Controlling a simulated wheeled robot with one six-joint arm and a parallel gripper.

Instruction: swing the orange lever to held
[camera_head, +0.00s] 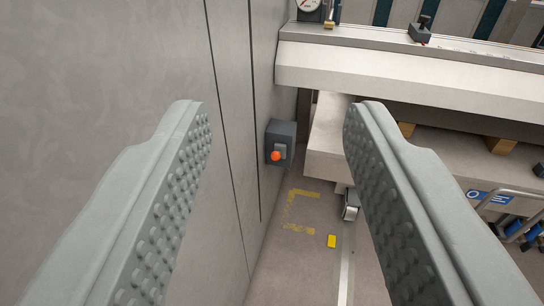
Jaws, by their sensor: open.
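The orange lever (276,156) shows as a small orange knob on the front of a dark grey box (282,136). The box is fixed low on the grey wall panel, near the middle of the view. The lever's arm is too small to make out, so I cannot tell its position. My gripper (278,112) is open and empty. Its two grey studded fingers stand wide apart on either side of the box in the picture. The lever is farther away than the fingertips, and nothing touches it.
A grey wall (100,70) fills the left side. A pale machine bed (400,72) juts out at the right, with a beige block (328,140) under it close to the lever box. A gauge (309,4) sits at the top.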

